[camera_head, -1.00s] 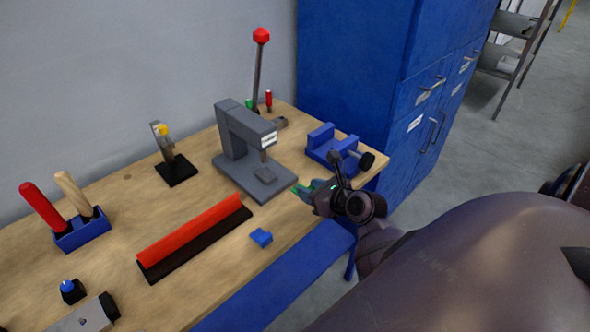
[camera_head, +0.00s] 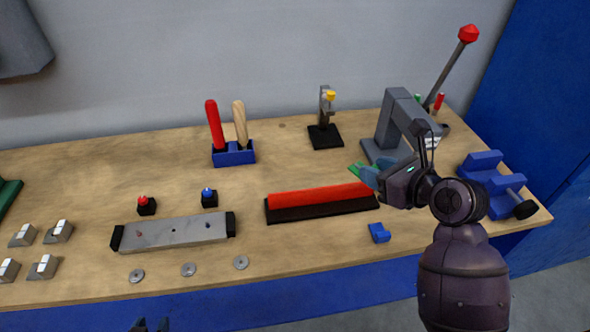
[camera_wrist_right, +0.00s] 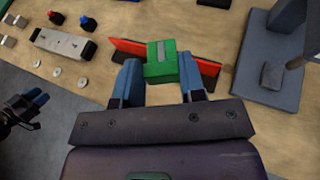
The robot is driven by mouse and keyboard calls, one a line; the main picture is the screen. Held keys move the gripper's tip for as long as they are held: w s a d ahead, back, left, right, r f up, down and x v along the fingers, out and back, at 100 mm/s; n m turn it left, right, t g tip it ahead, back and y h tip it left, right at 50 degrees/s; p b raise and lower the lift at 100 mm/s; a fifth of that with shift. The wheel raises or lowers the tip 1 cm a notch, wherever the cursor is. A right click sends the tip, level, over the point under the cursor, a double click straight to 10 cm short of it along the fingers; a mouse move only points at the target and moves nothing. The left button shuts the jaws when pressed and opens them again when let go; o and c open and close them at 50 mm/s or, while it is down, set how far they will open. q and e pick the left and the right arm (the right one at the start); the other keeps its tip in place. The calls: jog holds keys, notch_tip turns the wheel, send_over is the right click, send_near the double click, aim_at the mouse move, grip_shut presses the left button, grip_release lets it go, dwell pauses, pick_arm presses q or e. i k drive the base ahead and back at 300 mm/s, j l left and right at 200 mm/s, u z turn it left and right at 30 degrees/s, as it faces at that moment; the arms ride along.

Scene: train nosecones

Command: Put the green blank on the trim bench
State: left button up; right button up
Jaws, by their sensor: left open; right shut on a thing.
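The green blank (camera_wrist_right: 162,62) is a small block with a grey strip on top, held between the fingers of my right gripper (camera_wrist_right: 158,82). In the head view the right gripper (camera_head: 362,174) is above the back right of the bench, near the red bar, and only a little of the green shows. A wooden-topped bench (camera_head: 320,240) with a blue front runs along the wall; I cannot tell whether it is the trim bench. My left gripper (camera_head: 150,324) just enters at the bottom edge, in front of the bench; it also shows, open and empty, in the right wrist view (camera_wrist_right: 36,98).
A red bar on a black base (camera_head: 320,203) lies below the right gripper. A grey press (camera_head: 385,150), a blue vise (camera_head: 490,180) and a small blue block (camera_head: 379,233) are nearby. A grey plate (camera_head: 172,233), discs and metal blocks lie left. A green object (camera_head: 8,193) shows at the left edge.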

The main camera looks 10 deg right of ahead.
aim_at(160, 183)
jog(key=u, duration=0.95)
jog(key=i+j, duration=0.1)
jog(key=j, duration=0.2)
jog(key=i+j+u, duration=0.15)
jog(key=j, duration=0.5)
jog(key=u, duration=0.05)
